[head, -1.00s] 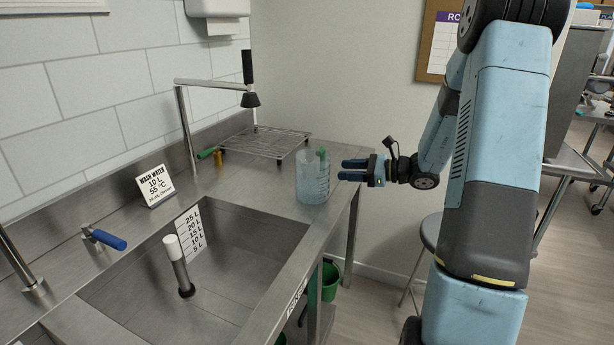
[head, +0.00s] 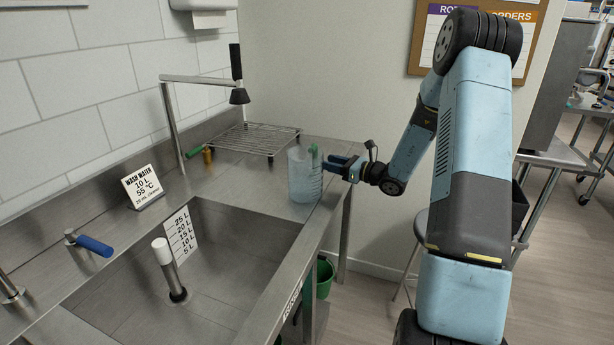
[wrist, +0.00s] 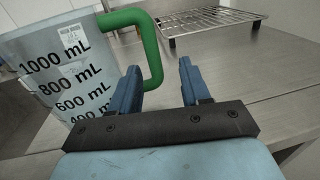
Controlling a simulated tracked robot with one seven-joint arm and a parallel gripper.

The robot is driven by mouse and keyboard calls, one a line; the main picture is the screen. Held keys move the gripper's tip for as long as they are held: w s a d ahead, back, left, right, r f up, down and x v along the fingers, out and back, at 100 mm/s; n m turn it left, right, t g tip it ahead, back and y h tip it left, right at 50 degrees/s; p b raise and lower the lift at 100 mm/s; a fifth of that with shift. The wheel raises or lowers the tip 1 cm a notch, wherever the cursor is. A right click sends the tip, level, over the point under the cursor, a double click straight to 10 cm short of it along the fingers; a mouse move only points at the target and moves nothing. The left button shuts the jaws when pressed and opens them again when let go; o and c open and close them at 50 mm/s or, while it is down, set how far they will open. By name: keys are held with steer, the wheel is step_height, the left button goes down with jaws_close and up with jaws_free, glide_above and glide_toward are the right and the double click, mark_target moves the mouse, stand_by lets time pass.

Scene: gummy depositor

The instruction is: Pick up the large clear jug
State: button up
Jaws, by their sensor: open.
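The large clear jug (head: 302,180) stands upright on the steel counter near its right front edge. It has a green handle (head: 315,157) facing my gripper. In the wrist view the jug (wrist: 45,75) fills the left side, with black volume marks up to 1000 mL. My gripper (head: 333,164) is open and level, just right of the jug at handle height. In the wrist view the handle (wrist: 152,50) rises beside and beyond the left finger, and its lower end is partly hidden by that finger. No grip on the handle shows; I cannot tell if they touch.
A wire rack (head: 245,138) stands behind the jug. The sink (head: 215,260) with its white-topped standpipe (head: 165,258) lies in front and left. A faucet (head: 175,110) and wash water sign (head: 143,188) are at the wall. A green bucket (head: 325,278) sits below the counter.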

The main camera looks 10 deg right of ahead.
steer(key=shift+s+a+x, duration=0.15)
steer(key=shift+x, duration=1.35)
steer(key=shift+s+a+x, duration=0.1)
steer(key=shift+s+x, duration=0.05)
steer(key=shift+x, duration=1.35)
steer(key=shift+c, duration=0.3)
jaws_close()
